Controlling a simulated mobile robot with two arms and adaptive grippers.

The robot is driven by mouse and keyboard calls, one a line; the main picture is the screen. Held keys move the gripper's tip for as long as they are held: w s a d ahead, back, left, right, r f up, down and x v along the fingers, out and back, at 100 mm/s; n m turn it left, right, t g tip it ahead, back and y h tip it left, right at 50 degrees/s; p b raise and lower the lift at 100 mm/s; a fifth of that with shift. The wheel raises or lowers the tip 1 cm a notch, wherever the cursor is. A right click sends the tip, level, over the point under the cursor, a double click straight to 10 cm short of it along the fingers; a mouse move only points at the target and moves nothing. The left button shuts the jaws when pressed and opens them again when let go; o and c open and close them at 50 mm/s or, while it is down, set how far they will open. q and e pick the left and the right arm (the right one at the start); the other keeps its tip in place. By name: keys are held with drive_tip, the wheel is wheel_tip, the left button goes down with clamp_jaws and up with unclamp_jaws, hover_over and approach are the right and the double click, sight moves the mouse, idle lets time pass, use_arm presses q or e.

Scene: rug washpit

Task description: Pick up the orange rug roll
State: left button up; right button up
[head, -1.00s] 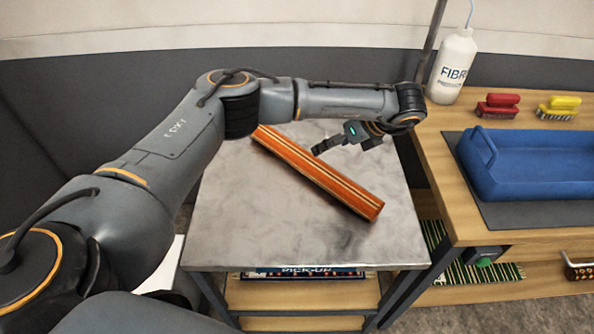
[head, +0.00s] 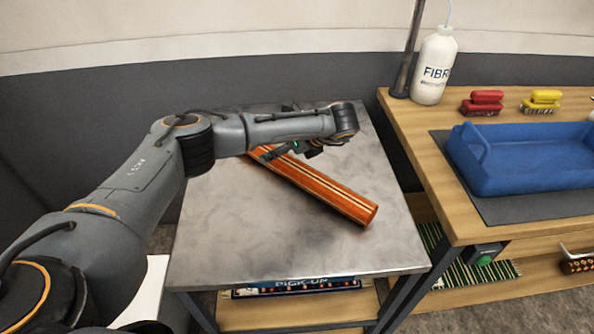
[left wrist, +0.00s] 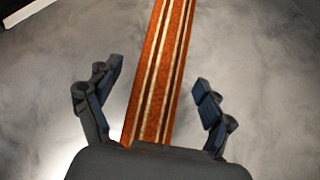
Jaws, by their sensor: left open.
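The orange rug roll (head: 318,186), with cream and dark stripes, lies diagonally on a grey metal-topped table (head: 230,240). Its far end is hidden behind my left arm in the head view. My left gripper (head: 280,152) is over the far part of the roll. In the left wrist view the roll (left wrist: 160,75) runs between the two spread fingers of the left gripper (left wrist: 158,95), with a gap on each side. The gripper is open and holds nothing. Its height above the roll is hard to tell. My right gripper is not in view.
A wooden bench (head: 410,130) stands to the right with a blue tray (head: 525,178), a white bottle (head: 434,68), a red brush (head: 482,102) and a yellow brush (head: 541,101). The near part of the metal table is clear. A lower shelf (head: 290,312) sits beneath it.

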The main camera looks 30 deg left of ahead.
use_arm(q)
drive_tip(key=x, duration=0.3)
drive_tip(key=shift+w+a+f, duration=0.1)
drive_tip(key=shift+a+f, duration=0.15)
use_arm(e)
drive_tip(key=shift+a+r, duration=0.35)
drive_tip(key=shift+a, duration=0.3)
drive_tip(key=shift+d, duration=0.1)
use_arm(q)
drive_tip(key=shift+d, duration=0.1)
drive_tip(key=c, duration=0.3)
drive_tip(key=shift+r, duration=0.1)
clamp_jaws()
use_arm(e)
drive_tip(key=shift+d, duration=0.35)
